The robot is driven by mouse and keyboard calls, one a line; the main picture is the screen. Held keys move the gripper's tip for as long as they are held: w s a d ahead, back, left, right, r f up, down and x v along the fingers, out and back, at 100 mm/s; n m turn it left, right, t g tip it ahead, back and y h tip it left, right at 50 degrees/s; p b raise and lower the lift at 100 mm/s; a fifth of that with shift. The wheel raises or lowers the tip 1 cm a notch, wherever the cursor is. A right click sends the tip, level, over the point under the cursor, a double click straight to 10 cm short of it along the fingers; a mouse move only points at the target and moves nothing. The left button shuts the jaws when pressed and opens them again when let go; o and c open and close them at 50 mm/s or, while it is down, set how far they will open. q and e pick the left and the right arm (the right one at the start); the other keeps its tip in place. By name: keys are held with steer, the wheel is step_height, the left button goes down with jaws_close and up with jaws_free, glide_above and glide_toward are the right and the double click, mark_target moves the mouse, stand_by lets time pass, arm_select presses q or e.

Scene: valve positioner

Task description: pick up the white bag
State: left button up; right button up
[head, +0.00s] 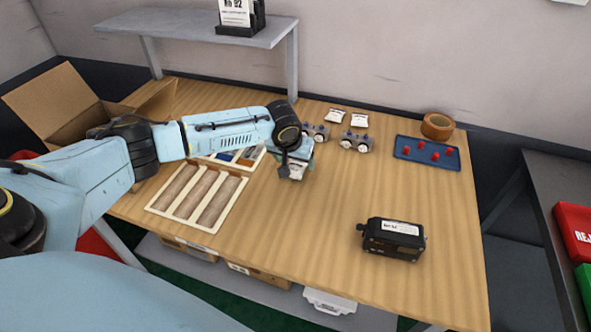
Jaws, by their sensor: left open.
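Two small white bags lie at the back of the wooden table, one on the left (335,115) and one on the right (360,120). My left gripper (293,175) points down over the middle of the table, to the left of and nearer than these bags. It is open, and a small whitish item shows at its fingers. I cannot tell if that item is a bag or whether the fingers touch it. My right gripper is not in view.
Metal gauge parts (355,142) stand just in front of the bags. A blue tray with red pieces (400,153) and a tape roll (437,125) are at right. A black positioner (392,238) sits front right. A sectioned tray (237,207) and cardboard box (62,98) are left.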

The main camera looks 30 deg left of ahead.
arm_select(q)
steer(key=shift+x, duration=1.1)
steer(key=c, duration=1.1)
